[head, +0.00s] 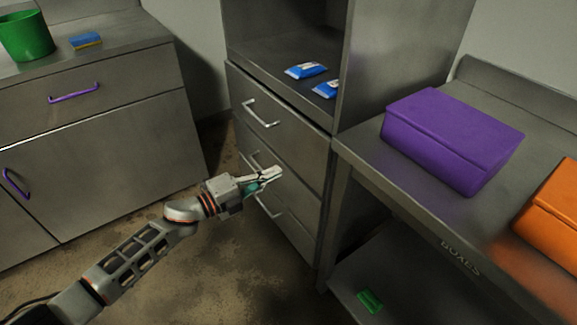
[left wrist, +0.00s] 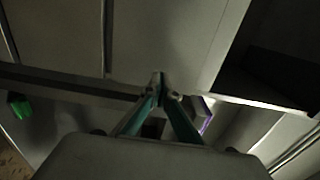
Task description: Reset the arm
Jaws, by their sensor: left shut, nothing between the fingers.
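My left arm (head: 140,258) reaches in from the lower left of the head view. My left gripper (head: 276,173) is in front of the drawer unit (head: 285,160), near its middle and lower handles. Whether it touches the unit cannot be told. In the left wrist view the fingertips (left wrist: 162,82) meet, shut, with nothing between them. My right gripper is in neither view.
A steel table at right holds a purple box (head: 450,135) and an orange box (head: 555,220). A green item (head: 369,301) lies on its lower shelf. Blue packets (head: 306,70) lie above the drawers. At left, a counter (head: 120,45) holds a green bucket (head: 25,36) and a sponge (head: 86,41).

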